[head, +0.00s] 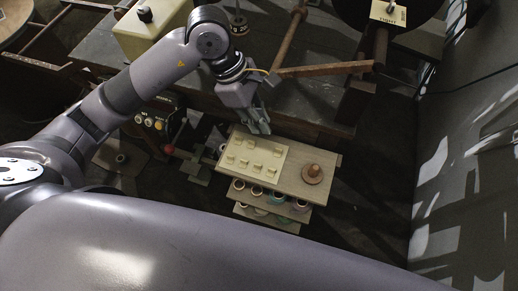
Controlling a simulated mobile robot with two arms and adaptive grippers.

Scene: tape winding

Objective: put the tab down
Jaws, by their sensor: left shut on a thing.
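My left gripper (257,121) points down over the back edge of a cream board (237,135). Its fingers are close together and shut on a tab, which is too small and dark to make out between the fingertips. The board lies on the wooden top (328,165) of a small shelf cart and carries several small cream tabs (247,143) in rows. I cannot tell whether the fingertips or the held tab touch the board. My right gripper is out of view.
A round brown piece with a knob (313,172) sits right of the board. Lower shelves hold several rolls (257,191). Behind stands a dark workbench (310,100) with a rusty bar (325,69) jutting over it. A panel with buttons (152,122) is at left.

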